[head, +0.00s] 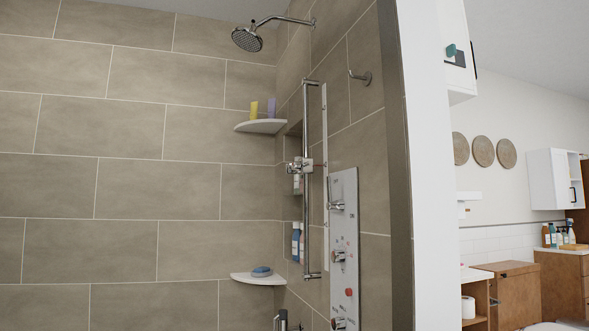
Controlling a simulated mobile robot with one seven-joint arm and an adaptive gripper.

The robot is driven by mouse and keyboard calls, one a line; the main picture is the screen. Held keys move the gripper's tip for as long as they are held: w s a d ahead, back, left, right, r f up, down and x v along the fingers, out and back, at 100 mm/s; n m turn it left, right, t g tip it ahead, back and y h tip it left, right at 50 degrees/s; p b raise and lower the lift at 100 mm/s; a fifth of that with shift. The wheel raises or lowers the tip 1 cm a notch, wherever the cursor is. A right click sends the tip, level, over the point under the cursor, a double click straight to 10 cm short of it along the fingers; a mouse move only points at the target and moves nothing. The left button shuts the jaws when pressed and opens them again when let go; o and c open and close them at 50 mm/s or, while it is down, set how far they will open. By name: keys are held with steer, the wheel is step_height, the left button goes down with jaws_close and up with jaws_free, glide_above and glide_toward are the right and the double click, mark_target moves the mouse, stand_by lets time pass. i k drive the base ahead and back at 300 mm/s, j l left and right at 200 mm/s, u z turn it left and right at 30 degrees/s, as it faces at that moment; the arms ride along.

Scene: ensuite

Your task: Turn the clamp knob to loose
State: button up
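A chrome vertical slide bar (306,215) is fixed to the tiled shower wall in the head view. A clamp (304,164) sits on the bar a little above its middle. A small chrome clamp knob (292,167) appears to stick out on the left of the clamp. It is too small to tell whether it is tight or loose. No hand shower can be made out in the clamp. My gripper is not in view.
A valve panel (345,240) with several knobs is right of the bar. Corner shelves (262,126) and (259,279) are at left. A shower head (247,39) hangs above. A white wall end (428,170) stands at right. A partly cut-off chrome and black item (282,320) is low down.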

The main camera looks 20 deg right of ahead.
mark_target(296, 166)
steer(key=i+z, duration=0.1)
steer(key=z, duration=0.35)
steer(key=i+z, duration=0.1)
steer(key=z, duration=0.3)
steer(key=j+z, duration=0.15)
steer(key=z, duration=0.3)
steer(key=i+j+z, duration=0.1)
steer(key=z, duration=0.35)
steer(key=i+j+z, duration=0.1)
steer(key=z, duration=0.3)
steer(key=j+z, duration=0.2)
steer(key=z, duration=0.25)
steer(key=j+z, duration=0.15)
steer(key=j, duration=1.05)
steer(key=j+u, duration=0.45)
steer(key=u, duration=0.25)
steer(key=i+j+u, duration=0.15)
steer(key=u, duration=0.2)
